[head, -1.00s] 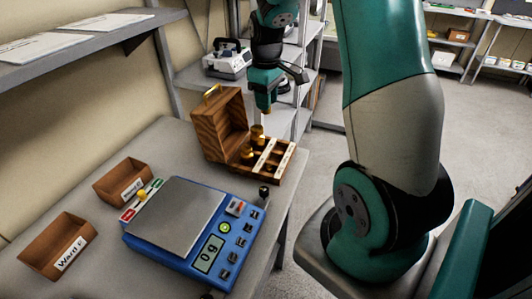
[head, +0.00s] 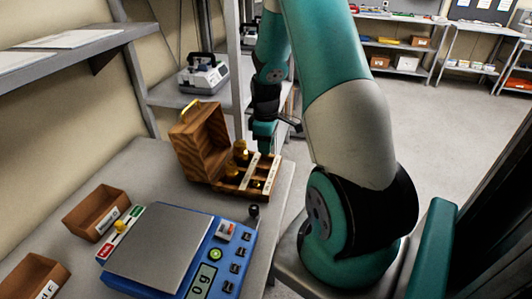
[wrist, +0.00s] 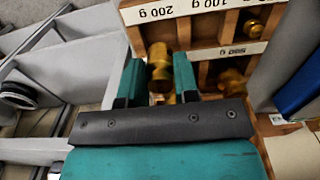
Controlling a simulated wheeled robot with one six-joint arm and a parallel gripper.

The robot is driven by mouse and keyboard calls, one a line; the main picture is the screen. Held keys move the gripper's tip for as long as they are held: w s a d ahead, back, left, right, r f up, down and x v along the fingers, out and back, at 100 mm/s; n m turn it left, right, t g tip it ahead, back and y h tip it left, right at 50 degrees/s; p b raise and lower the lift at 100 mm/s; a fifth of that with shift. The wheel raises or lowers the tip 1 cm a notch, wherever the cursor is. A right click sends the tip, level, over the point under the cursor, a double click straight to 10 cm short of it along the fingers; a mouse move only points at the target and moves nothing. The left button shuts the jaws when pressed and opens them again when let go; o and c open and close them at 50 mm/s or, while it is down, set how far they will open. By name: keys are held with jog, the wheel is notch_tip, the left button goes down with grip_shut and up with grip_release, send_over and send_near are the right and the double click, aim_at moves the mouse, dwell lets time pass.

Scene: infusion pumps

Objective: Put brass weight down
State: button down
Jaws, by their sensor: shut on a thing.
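My gripper (head: 263,150) is over the back right part of the open wooden weight box (head: 228,186). In the wrist view my gripper (wrist: 159,82) is shut on a brass weight (wrist: 160,62), beside the "200 g" label of the box (wrist: 207,40). The fingers partly hide it, and I cannot tell whether its base touches the compartment floor. Another brass weight (wrist: 253,27) sits by the "100 g" label. A further brass weight (wrist: 232,82) lies in the compartment by the "500 g" label. In the head view a brass weight (head: 241,150) stands in the box left of my gripper.
A blue scale (head: 160,252) with an empty pan reads 0 g. A small black knob-like object (head: 254,210) stands between scale and box. Small wooden bins (head: 96,212) sit left of the scale. The raised box lid (head: 200,140) stands at the box's left. A pump (head: 203,73) is on the shelf behind.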

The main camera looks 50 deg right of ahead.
jog(key=shift+f, duration=1.95)
jog(key=shift+f, duration=0.2)
jog(key=c, duration=0.9)
grip_release()
jog(key=shift+o, duration=0.2)
jog(key=shift+r, duration=0.1)
